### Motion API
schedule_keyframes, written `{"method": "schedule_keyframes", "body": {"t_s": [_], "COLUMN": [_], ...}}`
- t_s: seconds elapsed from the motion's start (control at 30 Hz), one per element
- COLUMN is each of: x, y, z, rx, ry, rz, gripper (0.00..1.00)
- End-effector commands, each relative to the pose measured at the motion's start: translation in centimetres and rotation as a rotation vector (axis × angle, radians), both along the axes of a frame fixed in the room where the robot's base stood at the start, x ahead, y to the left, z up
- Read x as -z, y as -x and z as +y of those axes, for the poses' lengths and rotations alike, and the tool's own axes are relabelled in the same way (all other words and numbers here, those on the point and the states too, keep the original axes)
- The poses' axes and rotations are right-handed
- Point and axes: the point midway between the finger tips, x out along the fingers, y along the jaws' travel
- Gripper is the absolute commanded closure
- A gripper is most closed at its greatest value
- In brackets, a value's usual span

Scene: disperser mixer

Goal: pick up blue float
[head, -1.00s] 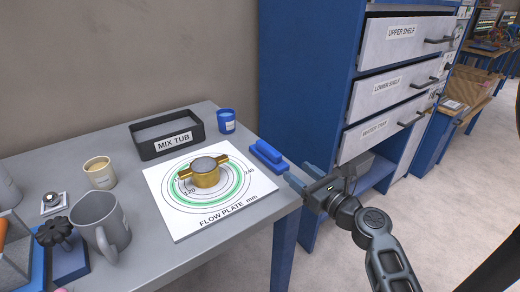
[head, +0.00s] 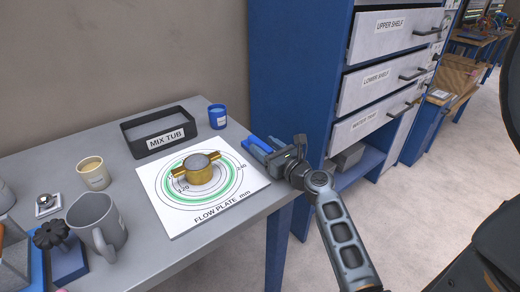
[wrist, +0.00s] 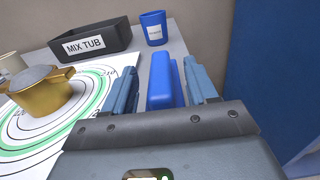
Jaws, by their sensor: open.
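The blue float (wrist: 160,82) is a bright blue block with a raised upper part, on the grey table near its right end, beside the flow plate. My gripper (head: 268,149) is low over that end of the table. In the wrist view, my gripper (wrist: 162,90) is open, with one blue-grey finger on each side of the float. Gaps show between the float and the fingers. In the head view the float is mostly hidden by my gripper. The near end of the float is hidden behind the gripper body in the wrist view.
The white flow plate (head: 226,202) carries a brass winged piece (head: 199,170) just left of my gripper. The black mix tub (head: 128,142) and a blue cup (head: 217,116) stand behind. A blue cabinet (head: 290,70) with drawers rises at right. A grey mug (head: 98,222) is front left.

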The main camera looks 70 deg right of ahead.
Motion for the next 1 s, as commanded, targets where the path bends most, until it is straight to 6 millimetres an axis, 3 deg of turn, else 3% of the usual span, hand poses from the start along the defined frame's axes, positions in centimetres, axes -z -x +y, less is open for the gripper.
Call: {"method": "schedule_keyframes", "body": {"t_s": [0.27,0.87,1.0], "x": [0.07,0.04,-0.01], "y": [-0.31,-0.3,-0.29], "z": [-0.18,-0.17,-0.18], "rx": [0.001,0.0,0.0], "ry": [-0.001,-0.001,0.0], "rz": [0.001,0.001,0.0], "gripper": [0.43,0.99,1.0]}}
